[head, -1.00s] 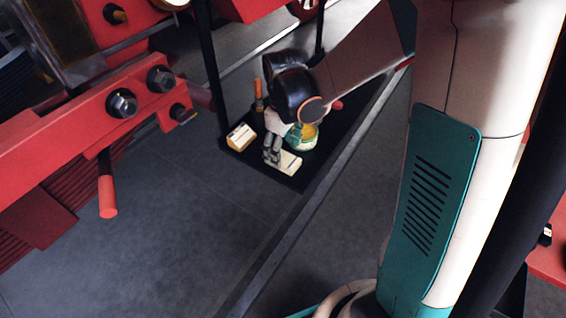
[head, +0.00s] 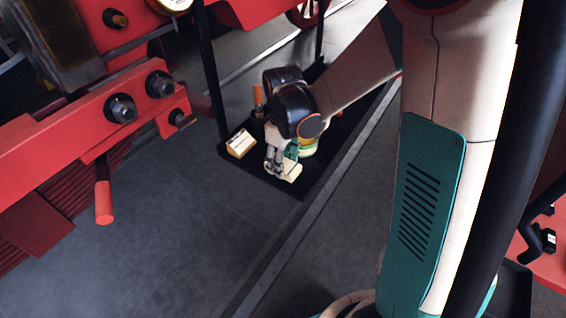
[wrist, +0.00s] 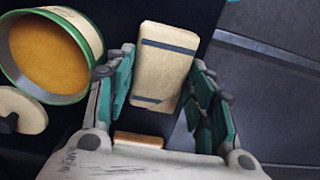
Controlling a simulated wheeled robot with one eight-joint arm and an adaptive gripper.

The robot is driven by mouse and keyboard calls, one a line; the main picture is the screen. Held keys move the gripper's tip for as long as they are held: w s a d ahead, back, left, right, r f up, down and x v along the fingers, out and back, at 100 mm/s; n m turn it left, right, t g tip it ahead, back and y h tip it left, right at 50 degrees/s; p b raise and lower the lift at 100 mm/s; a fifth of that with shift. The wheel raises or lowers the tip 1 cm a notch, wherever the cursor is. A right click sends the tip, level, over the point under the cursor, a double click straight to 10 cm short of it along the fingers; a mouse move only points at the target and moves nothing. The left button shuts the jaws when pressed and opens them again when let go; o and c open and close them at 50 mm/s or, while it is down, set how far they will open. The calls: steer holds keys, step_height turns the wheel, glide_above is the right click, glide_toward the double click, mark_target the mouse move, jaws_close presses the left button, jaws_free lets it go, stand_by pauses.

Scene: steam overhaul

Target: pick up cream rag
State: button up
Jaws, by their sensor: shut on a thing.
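The cream rag is a folded, block-like cloth with two dark stripes in the wrist view (wrist: 166,62). In the head view the rag (head: 292,172) is at the near corner of the black tray (head: 302,192), partly hidden by my fingers. My gripper (head: 276,163) is down at the rag. In the wrist view my gripper (wrist: 163,92) has a teal finger on each side of the rag and is shut on it. The rag appears at tray level; I cannot tell whether it touches the tray.
An open can of orange-brown stuff (wrist: 50,55) and a round knobbed lid (wrist: 24,108) are beside the rag. A tan labelled block (head: 241,143) and an orange-handled tool (head: 258,98) are on the tray. Dark posts and red machinery (head: 70,145) stand close by.

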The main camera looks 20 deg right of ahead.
step_height(320, 180, up, 20)
steer(key=p, duration=0.6)
